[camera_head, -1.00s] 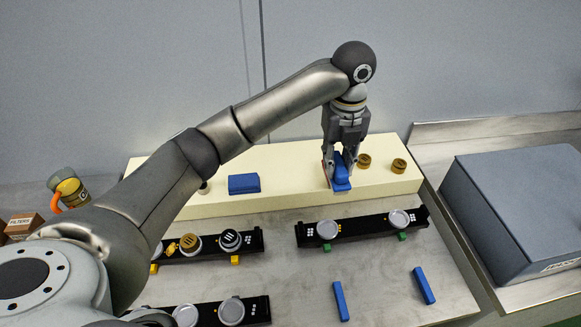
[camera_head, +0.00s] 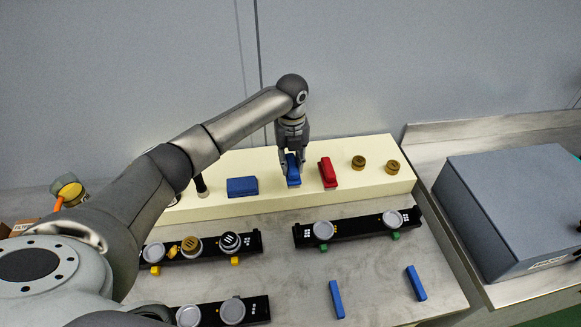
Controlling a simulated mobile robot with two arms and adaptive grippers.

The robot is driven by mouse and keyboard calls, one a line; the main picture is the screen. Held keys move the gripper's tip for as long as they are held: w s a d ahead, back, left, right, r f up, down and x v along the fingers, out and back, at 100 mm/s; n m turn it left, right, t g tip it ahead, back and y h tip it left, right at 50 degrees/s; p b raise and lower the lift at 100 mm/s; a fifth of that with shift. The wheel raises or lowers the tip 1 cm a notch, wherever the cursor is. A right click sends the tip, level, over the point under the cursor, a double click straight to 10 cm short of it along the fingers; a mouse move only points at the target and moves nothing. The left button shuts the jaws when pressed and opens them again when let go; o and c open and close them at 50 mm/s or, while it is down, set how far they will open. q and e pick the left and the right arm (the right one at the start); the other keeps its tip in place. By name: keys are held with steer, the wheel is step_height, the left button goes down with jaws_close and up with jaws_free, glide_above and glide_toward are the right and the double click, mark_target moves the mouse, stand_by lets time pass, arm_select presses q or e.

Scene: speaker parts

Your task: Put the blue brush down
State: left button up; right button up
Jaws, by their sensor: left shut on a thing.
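My left gripper (camera_head: 292,155) is shut on the blue brush (camera_head: 293,180), over the cream raised ledge (camera_head: 290,202) at the back of the table. The brush points down from the fingers, and its lower end is at or just above the ledge; I cannot tell whether it touches. The fingers hide its upper part. A red brush (camera_head: 327,173) is on the ledge just right of it, apart from it. My right gripper is not in view.
A blue block (camera_head: 242,187) lies on the ledge to the left. Two brass-coloured cylinders (camera_head: 358,162) stand on its right end. Black racks (camera_head: 358,228) with round parts and two blue bars (camera_head: 336,299) lie in front. A grey box (camera_head: 510,205) stands at right.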

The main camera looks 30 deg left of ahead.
mark_target(290, 169)
arm_select(q)
steer(key=f, duration=0.2)
steer(key=shift+a+f, duration=0.2)
steer(key=shift+f, duration=0.55)
steer(key=o, duration=0.9)
steer(key=shift+f, duration=0.15)
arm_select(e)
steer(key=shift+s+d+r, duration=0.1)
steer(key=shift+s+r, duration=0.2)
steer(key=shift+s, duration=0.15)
